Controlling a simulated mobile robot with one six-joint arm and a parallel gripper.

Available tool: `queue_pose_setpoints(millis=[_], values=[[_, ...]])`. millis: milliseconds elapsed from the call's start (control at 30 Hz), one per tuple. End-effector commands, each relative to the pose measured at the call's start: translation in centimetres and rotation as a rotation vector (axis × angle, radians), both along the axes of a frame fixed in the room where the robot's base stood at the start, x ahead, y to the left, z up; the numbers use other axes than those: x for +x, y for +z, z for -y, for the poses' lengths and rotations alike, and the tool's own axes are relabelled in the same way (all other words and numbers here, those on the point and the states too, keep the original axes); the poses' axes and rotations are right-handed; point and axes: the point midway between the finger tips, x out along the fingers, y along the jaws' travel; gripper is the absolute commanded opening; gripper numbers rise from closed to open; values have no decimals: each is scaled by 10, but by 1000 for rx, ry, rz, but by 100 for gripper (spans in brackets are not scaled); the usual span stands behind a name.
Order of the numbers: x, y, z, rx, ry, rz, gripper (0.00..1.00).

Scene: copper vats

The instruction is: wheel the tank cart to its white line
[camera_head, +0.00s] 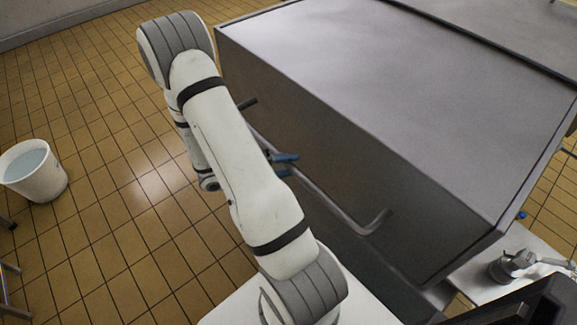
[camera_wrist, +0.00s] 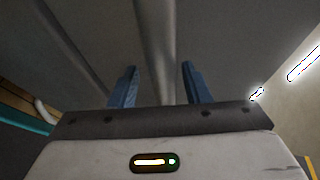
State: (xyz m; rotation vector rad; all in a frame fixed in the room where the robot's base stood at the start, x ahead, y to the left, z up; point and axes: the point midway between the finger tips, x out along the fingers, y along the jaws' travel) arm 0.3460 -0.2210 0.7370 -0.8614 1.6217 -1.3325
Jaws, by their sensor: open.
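The tank cart (camera_head: 400,90) is a large grey metal box that fills the middle and right of the head view. A bar handle (camera_head: 345,214) runs along its near-left side. My gripper (camera_head: 289,164) is at this handle, its blue fingers open. In the wrist view, my gripper (camera_wrist: 158,78) has its two fingers apart, with a grey bar (camera_wrist: 154,40), apparently the handle, running between them in the picture. I cannot tell whether they touch it. The cart's wheels are hidden, and I see no white line on the floor.
A white bucket (camera_head: 33,172) of pale liquid stands on the tiled floor at the left, near some metal legs (camera_head: 10,285). A white surface with a grey fitting (camera_head: 512,265) is at the lower right. The tiles (camera_head: 100,120) left of the cart are largely clear.

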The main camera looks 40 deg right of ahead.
Motion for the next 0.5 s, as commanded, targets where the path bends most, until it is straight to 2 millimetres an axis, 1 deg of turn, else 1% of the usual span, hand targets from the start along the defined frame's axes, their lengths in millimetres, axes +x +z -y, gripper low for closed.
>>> queue_pose_setpoints(millis=[200,300,400,500], values=[[17,7,-34,1,7,2,43],[22,9,-48,0,4,2,43],[26,11,-57,1,3,0,43],[28,11,-61,2,1,0,43]])
